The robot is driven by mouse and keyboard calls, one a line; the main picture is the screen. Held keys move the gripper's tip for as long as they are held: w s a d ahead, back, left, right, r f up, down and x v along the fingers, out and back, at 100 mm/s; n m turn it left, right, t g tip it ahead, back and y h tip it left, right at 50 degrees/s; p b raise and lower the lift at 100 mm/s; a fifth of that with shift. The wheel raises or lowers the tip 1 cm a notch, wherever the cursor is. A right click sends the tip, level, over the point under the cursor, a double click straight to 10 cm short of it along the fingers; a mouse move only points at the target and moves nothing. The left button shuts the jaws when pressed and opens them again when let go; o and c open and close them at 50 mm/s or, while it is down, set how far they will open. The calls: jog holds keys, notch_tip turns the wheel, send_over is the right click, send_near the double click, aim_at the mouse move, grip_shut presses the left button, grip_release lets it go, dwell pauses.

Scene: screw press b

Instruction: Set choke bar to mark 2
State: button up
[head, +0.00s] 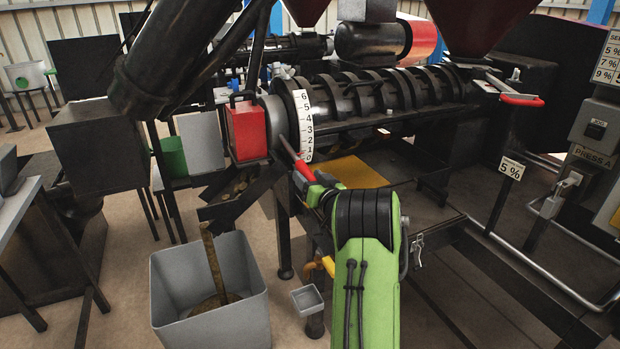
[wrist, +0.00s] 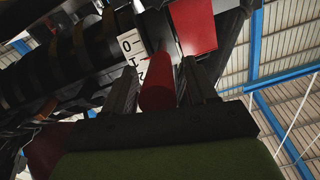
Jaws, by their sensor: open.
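The choke bar (head: 302,166) has a red grip and sits by the low end of the white scale plate (head: 302,112), which is numbered 0 to 6. The bar lies near the marks 0 to 2 in the head view; I cannot tell its exact mark. My gripper (head: 318,187) is at the outer end of the red grip. In the wrist view, the choke bar (wrist: 157,88) lies between the two dark fingers of my gripper (wrist: 160,76), which are open around it. The marks 0 and 1 of the scale plate (wrist: 131,45) show beyond the left finger.
A red box (head: 246,131) stands just left of the scale. Below it a dark chute (head: 240,190) drops material into a grey bin (head: 210,268). The ribbed press barrel (head: 385,95) runs to the right.

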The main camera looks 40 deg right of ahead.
grip_shut()
jog(key=shift+g+y, duration=0.3)
jog(key=shift+g, duration=0.6)
jog(key=r+p, duration=0.2)
jog(key=p, duration=0.1)
jog(key=r+p, duration=0.3)
jog(key=shift+s+r, duration=0.2)
jog(key=shift+r, duration=0.15)
jog(key=shift+f, duration=0.1)
grip_release()
jog(key=b+v, duration=0.2)
jog(key=v, duration=1.3)
jog(key=shift+s+a, duration=0.25)
jog(key=shift+s, duration=0.1)
